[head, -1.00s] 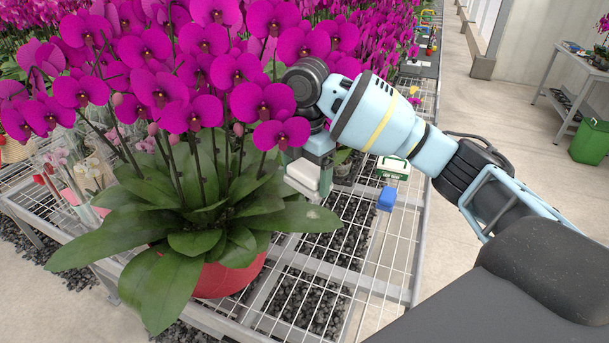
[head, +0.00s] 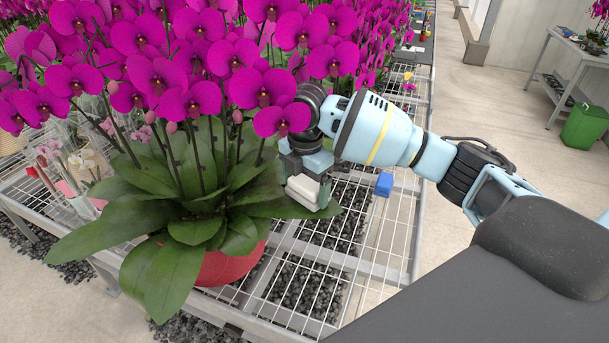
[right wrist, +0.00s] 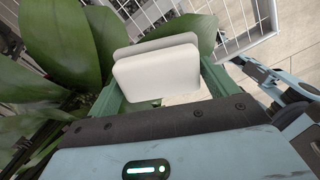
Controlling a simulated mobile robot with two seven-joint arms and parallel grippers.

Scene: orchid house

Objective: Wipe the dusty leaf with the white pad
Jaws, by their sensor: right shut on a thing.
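My right gripper (head: 311,172) is shut on the white pad (head: 308,191). The pad also shows between the fingers in the right wrist view (right wrist: 157,74). In the head view the pad is at the right-hand leaf (head: 268,206) of the potted orchid and covers part of it. In the right wrist view a leaf (right wrist: 190,32) lies just beyond the pad. I cannot tell whether pad and leaf touch, and dust on the leaf is hard to make out. The orchid stands in a red pot (head: 230,267). My left gripper is not in view.
The wire-mesh bench (head: 385,262) has free room right of the plant. A blue block (head: 384,184) is near my right forearm. Magenta flowers (head: 263,82) hang close to the right wrist. A green bin (head: 585,125) stands at far right.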

